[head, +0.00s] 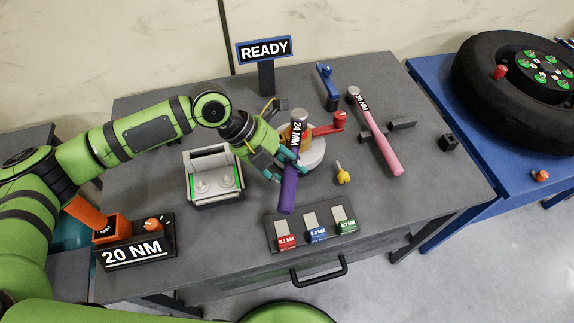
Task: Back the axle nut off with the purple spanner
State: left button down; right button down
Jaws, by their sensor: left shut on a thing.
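The purple spanner (287,195) has a black shaft marked 24 MM and a grey head at its far end. My left gripper (290,167) is shut on the purple handle, just below the black shaft. The spanner lies over the left part of a round grey hub (316,155) with an orange-brown part on it. The spanner's head is at the hub's far side. I cannot make out the axle nut, nor tell whether the head is on it. My right gripper is not in view.
A pink-handled tool (381,150), a blue tool (327,87), a red-knobbed lever (338,120) and a yellow key-like piece (342,174) are right of the spanner. A gauge tray (313,236) stands in front. The READY sign (264,49) stands behind. A 20 MM-style "20 NM" box (135,252) is at left.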

pick_arm(q)
jog(key=shift+f+b, duration=0.65)
jog(key=shift+f, duration=0.1)
jog(key=shift+d, duration=0.3)
jog(key=w+d+n+t+y+p, duration=0.1)
jog(key=w+d+n+t+p, duration=0.1)
jog(key=d+n+t+p, duration=0.2)
jog(key=d+n+p, duration=0.3)
jog(key=d, duration=0.2)
jog(key=shift+t, duration=0.4)
dwell(1.3)
jog(key=shift+r, duration=0.1)
